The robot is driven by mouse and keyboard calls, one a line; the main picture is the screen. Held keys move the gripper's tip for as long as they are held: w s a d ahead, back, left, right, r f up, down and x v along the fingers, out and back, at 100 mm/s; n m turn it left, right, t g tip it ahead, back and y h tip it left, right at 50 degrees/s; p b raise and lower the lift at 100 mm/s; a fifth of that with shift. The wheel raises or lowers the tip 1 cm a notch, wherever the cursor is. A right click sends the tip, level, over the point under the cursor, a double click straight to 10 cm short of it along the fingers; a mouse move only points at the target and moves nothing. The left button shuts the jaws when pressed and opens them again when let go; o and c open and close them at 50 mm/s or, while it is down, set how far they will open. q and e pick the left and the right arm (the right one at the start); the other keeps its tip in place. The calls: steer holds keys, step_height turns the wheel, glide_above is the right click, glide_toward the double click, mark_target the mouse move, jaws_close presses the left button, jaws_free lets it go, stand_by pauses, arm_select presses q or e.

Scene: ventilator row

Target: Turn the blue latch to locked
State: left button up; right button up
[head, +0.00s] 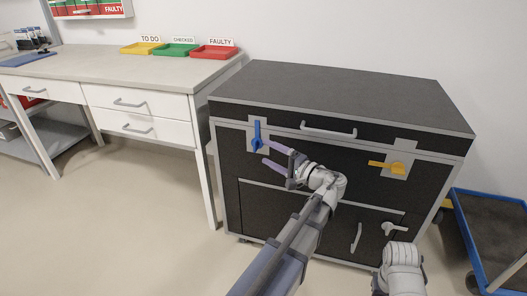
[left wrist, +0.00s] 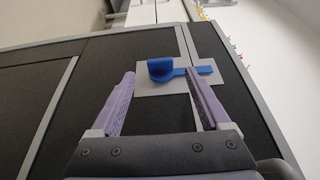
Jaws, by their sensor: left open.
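The blue latch (head: 257,136) is on a grey plate at the upper left of the black case's front. Its handle stands upright in the head view. In the left wrist view the blue latch (left wrist: 162,69) shows as a rounded knob with a flat bar running to the right, ahead of my fingertips. My left gripper (head: 266,153) is open and empty, its fingers pointing at the latch from just below and to the right. In the left wrist view my left gripper (left wrist: 160,76) has its fingers on either side of the latch's lower area; contact cannot be told. My right gripper is not seen.
The black case (head: 330,90) has a yellow latch (head: 386,166), a top handle (head: 328,130) and lower door handles. A workbench (head: 120,75) with yellow, green and red trays stands left. A blue-rimmed cart (head: 490,235) stands right. Open floor lies front left.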

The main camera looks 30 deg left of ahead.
arm_select(q)
steer(key=d, duration=0.4)
steer(key=shift+s+d, duration=0.25)
steer(key=shift+s, duration=0.05)
steer(key=s+d+f+m+g+h+p, duration=0.1)
steer(key=s+d+f+h+p, duration=0.1)
steer(key=s+d+f+h, duration=0.55)
steer(key=s+d+f+m+g+h+p, duration=0.1)
steer(key=s+d+f+h+p, duration=0.2)
steer(key=d, duration=0.8)
steer(key=s+d+f+h+p, duration=0.2)
steer(key=s+d+f+h, duration=0.3)
steer(key=d, duration=0.4)
step_height(320, 180, up, 38)
steer(key=h+p, duration=0.1)
steer(key=p, duration=3.7)
steer(key=shift+s+d, duration=0.25)
steer(key=shift+s, duration=0.05)
steer(key=shift+r, duration=0.1)
